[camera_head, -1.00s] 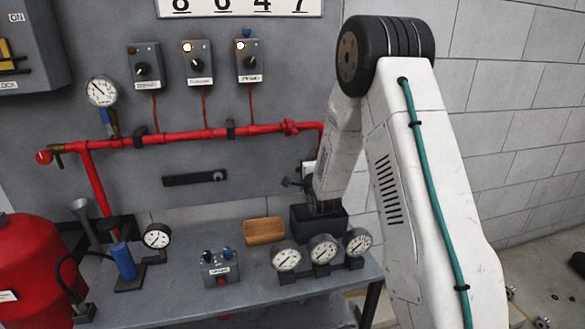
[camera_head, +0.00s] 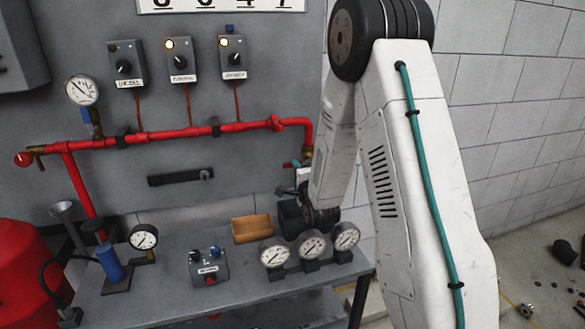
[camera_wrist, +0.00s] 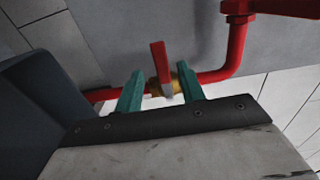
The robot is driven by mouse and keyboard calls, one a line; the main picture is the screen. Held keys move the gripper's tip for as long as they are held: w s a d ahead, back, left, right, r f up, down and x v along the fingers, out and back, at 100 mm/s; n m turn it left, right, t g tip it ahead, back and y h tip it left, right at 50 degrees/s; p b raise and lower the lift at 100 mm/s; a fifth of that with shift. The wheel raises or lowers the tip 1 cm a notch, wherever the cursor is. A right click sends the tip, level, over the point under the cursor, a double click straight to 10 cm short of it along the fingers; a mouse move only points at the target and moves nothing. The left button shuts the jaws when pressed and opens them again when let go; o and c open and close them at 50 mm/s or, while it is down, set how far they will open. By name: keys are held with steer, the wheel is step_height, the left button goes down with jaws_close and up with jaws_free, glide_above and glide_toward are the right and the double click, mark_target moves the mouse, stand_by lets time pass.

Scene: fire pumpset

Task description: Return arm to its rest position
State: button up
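My arm reaches down over the right end of the grey bench. Its wrist is beside the dark box in the head view, and my gripper is mostly hidden there. In the wrist view my gripper (camera_wrist: 160,68) shows two teal fingers standing apart with no object pinched between them. A valve with a red lever (camera_wrist: 159,62) and brass body appears between and beyond the fingers. I cannot tell whether a finger touches it.
The bench (camera_head: 150,300) carries a dark box (camera_head: 288,217), a wooden block (camera_head: 252,229), a switch box (camera_head: 208,268) and gauges (camera_head: 311,245). A red pipe (camera_head: 190,132) runs along the grey panel. A red tank (camera_head: 25,270) stands left. Small parts lie on the floor at right.

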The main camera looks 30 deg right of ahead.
steer(key=shift+s+a, duration=0.1)
steer(key=shift+s, duration=0.4)
steer(key=s+a+r+n+g+y, duration=0.3)
steer(key=s+a+r+n+g, duration=0.6)
steer(key=s+n, duration=0.25)
steer(key=s+a+r+n+g, duration=0.1)
steer(key=s+a+n+g, duration=0.1)
steer(key=s, duration=0.7)
steer(key=s+a+r+n+g+y, duration=0.1)
steer(key=s+a+n+g, duration=0.1)
steer(key=s, duration=0.8)
steer(key=s+a+r+n+g, duration=0.2)
steer(key=s+n, duration=0.3)
steer(key=s, duration=0.5)
steer(key=shift+a+g, duration=0.6)
steer(key=shift+a, duration=0.05)
